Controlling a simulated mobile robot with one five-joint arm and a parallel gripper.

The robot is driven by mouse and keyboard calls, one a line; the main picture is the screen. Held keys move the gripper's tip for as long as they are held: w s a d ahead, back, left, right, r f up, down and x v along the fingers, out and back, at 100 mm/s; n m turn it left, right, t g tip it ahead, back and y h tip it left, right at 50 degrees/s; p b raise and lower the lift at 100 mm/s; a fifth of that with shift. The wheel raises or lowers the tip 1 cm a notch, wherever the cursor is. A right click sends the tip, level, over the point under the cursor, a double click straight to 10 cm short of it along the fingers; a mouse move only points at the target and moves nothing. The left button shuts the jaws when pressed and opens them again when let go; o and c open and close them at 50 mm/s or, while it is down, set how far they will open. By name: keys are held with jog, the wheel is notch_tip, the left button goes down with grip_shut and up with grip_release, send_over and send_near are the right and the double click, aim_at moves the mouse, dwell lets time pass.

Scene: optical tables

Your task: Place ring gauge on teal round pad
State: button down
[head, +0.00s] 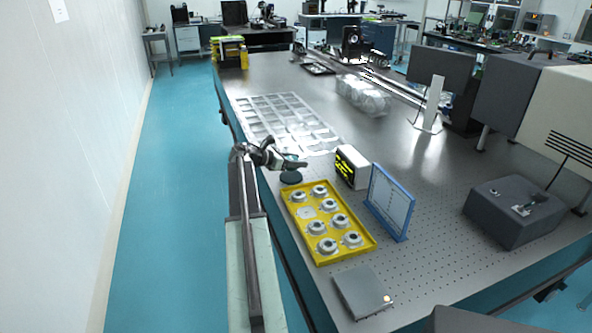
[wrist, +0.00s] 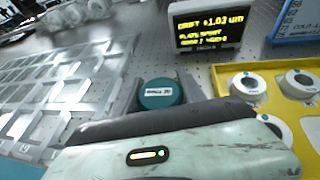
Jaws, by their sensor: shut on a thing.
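My gripper (head: 293,161) is in the head view, above the near left edge of the long table. The teal round pad (head: 291,178) lies on the table just below my gripper, looking dark. A gap seems to remain between gripper and pad.
A yellow tray (head: 367,247) with several silver ring parts stands just in front of the pad. A lit display box (head: 352,167) and blue-framed board (head: 390,201) stand to the right. A clear compartment grid (head: 287,122) lies behind. A grey plate (head: 362,292) lies in front.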

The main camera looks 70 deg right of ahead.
aim_at(296, 174)
notch_tip(296, 174, down, 4)
jog(key=b, duration=0.3)
jog(key=shift+r, duration=0.35)
jog(key=shift+f, duration=0.25)
jog(key=c, duration=0.7)
grip_release()
jog(key=shift+r, duration=0.1)
